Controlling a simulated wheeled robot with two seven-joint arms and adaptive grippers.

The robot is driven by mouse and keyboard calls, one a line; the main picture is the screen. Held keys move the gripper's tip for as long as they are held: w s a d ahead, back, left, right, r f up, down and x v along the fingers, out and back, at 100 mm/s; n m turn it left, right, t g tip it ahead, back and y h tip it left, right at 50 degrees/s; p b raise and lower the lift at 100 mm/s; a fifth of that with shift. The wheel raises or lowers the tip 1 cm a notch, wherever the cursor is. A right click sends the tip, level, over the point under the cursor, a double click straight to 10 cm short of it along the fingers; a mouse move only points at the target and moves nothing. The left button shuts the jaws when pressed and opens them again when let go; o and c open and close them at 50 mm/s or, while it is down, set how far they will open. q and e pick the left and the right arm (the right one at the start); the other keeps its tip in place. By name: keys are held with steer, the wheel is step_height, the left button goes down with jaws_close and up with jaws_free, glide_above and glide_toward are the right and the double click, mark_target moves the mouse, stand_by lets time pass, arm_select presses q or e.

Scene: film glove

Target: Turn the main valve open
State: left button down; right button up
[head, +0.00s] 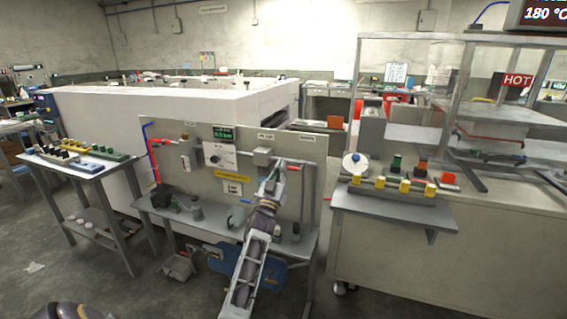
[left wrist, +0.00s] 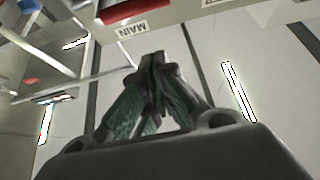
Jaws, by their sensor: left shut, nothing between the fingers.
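My left gripper (head: 272,180) is in front of the right half of the upright panel (head: 310,190). In the left wrist view its fingertips (left wrist: 154,58) are together with nothing between them. A red part (left wrist: 130,8), probably the main valve's handle, shows at the top edge of that view, cut off, beside a white label reading MAIN (left wrist: 132,28). The fingertips are close to it in the picture; I cannot tell whether they touch. In the head view a small red part (head: 293,168) shows just right of the gripper on the pipework. My right gripper is not in view.
The panel stands on a grey bench (head: 170,222) with small items. A blue tank (head: 262,275) sits below. A side table (head: 75,165) with coloured blocks is at left. A counter (head: 400,245) with yellow-topped pieces and a HOT sign (head: 518,80) is at right.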

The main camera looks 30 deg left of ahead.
arm_select(q)
steer(key=shift+v, duration=3)
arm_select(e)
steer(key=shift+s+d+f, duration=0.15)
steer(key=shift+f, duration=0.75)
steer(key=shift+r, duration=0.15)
